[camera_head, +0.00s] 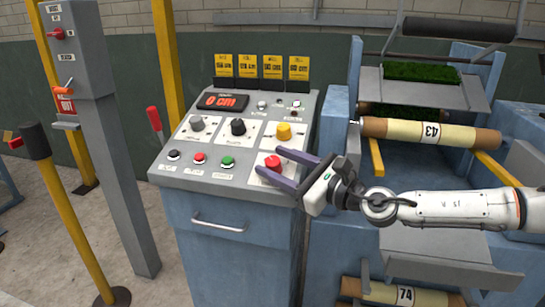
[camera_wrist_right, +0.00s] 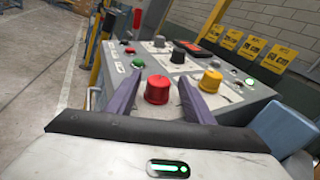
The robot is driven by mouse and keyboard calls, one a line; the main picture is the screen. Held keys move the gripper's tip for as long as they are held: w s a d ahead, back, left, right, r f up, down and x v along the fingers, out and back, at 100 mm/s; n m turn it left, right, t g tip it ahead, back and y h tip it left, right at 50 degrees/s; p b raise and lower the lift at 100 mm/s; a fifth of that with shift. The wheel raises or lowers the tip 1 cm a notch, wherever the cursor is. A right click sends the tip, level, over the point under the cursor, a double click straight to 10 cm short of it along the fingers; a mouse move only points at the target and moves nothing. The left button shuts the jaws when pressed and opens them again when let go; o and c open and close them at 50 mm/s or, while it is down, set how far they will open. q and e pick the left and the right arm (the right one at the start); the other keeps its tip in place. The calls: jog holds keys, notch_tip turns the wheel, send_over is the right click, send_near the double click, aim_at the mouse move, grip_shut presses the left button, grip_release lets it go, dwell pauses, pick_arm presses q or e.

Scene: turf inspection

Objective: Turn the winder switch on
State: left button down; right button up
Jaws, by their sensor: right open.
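The sloped grey control panel (camera_head: 225,180) carries several knobs and buttons. A red knob (camera_head: 273,162) is at its lower right corner, on a white plate. It shows large in the right wrist view (camera_wrist_right: 157,91). My right gripper (camera_head: 269,160) is open, with one purple finger on either side of the red knob; I cannot tell whether they touch it. A yellow knob (camera_head: 284,131), a black knob (camera_head: 238,127) and a grey knob (camera_head: 197,124) sit above. The panel's labels are too small to read, so I cannot tell which control is the winder switch. My left gripper is out of view.
Black, red and green (camera_head: 228,162) buttons line the panel's front edge. A red display (camera_head: 222,101) and yellow cards (camera_head: 247,66) stand behind. A grey post (camera_head: 115,170) stands left.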

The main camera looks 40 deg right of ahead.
jog(key=shift+w+a+r, duration=0.1)
jog(key=shift+w+a, duration=0.1)
jog(key=shift+w, duration=0.45)
